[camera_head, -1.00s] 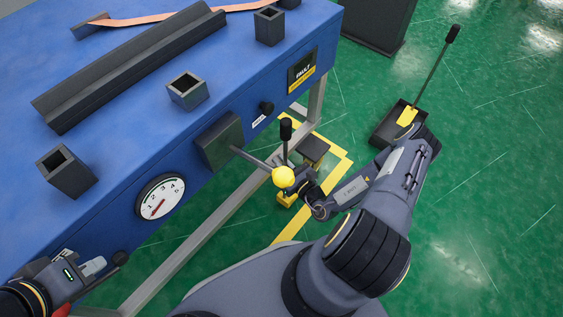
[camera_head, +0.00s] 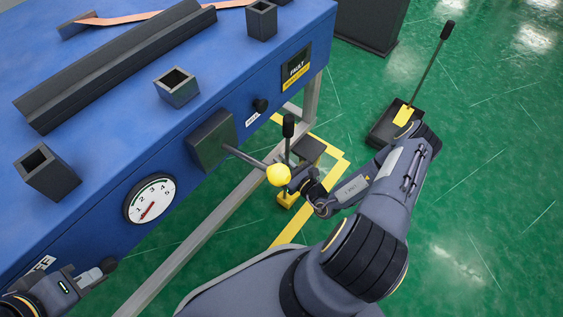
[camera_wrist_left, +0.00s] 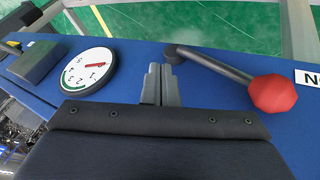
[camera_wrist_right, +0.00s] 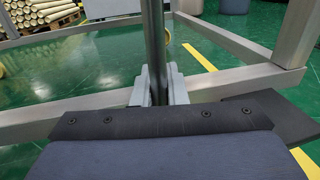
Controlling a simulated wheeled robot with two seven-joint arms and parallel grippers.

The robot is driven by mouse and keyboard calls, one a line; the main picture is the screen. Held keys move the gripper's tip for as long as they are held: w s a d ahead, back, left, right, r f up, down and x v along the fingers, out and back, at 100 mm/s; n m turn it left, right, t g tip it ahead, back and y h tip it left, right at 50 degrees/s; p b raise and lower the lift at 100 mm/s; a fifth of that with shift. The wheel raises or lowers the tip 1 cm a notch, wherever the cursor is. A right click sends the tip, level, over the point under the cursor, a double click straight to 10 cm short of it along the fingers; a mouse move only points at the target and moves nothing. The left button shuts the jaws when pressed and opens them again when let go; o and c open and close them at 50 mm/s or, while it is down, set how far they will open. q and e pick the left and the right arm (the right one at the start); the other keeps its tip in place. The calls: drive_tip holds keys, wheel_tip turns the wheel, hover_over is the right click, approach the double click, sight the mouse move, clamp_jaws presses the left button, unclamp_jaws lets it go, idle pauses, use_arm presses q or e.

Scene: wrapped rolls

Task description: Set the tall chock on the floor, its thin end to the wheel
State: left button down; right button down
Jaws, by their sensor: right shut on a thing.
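My right gripper (camera_head: 305,182) is shut on the dark upright handle (camera_head: 289,130) of a chock with a yellow block (camera_head: 287,195) at its foot. The block is partly hidden behind the gripper and a yellow ball knob. I cannot tell if it touches the floor or where its thin end points. The handle also stands upright between the fingers in the right wrist view (camera_wrist_right: 156,50). A second long-handled yellow chock (camera_head: 403,114) stands in a black tray. My left gripper (camera_wrist_left: 161,85) is shut and empty before the blue bench front. I cannot make out a wheel.
A blue bench (camera_head: 120,120) fills the left, with a gauge (camera_head: 150,200) and a yellow-knobbed lever (camera_head: 279,174). A red-knobbed lever (camera_wrist_left: 272,93) is beside my left gripper. A dark-topped block (camera_head: 310,149) stands by yellow floor lines. Green floor at the right is clear.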

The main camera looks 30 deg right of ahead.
drive_tip(key=shift+d, duration=0.1)
drive_tip(key=c, duration=1.4)
unclamp_jaws()
drive_tip(key=shift+o, duration=0.2)
drive_tip(key=s+d+p, duration=0.1)
drive_tip(key=s+p, duration=0.1)
drive_tip(key=s, duration=0.5)
drive_tip(key=shift+s+d, duration=0.2)
drive_tip(key=shift+s, duration=0.15)
drive_tip(key=shift+f, duration=0.1)
